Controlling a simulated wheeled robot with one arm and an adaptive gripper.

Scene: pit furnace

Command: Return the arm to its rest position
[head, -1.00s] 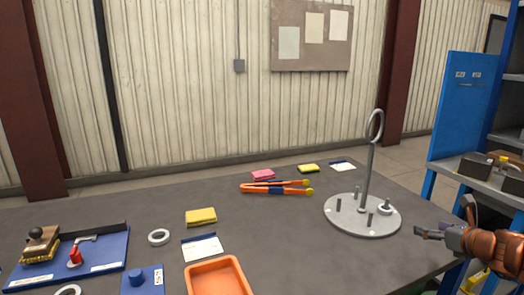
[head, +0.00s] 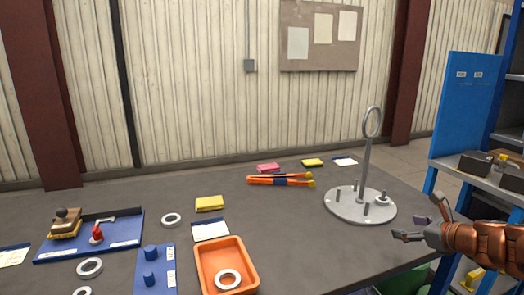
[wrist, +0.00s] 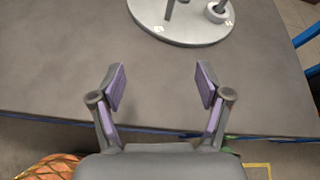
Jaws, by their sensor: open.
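My gripper (head: 410,228) is at the right of the head view, at the end of my copper-coloured arm, near the right edge of the grey table. In the wrist view my gripper (wrist: 160,87) has its two purple-padded fingers wide apart, with nothing between them but the tabletop. The round metal base with a ringed post (head: 362,205) stands on the table just beyond and left of the gripper, apart from it. Part of this base also shows at the top of the wrist view (wrist: 190,32).
An orange tray (head: 249,252), a blue fixture board (head: 120,238), white rings (head: 172,219), orange tongs (head: 280,181) and yellow and pink pads lie on the table (head: 330,250). A blue shelf unit (head: 470,105) with a grey shelf stands at the right, close to my arm.

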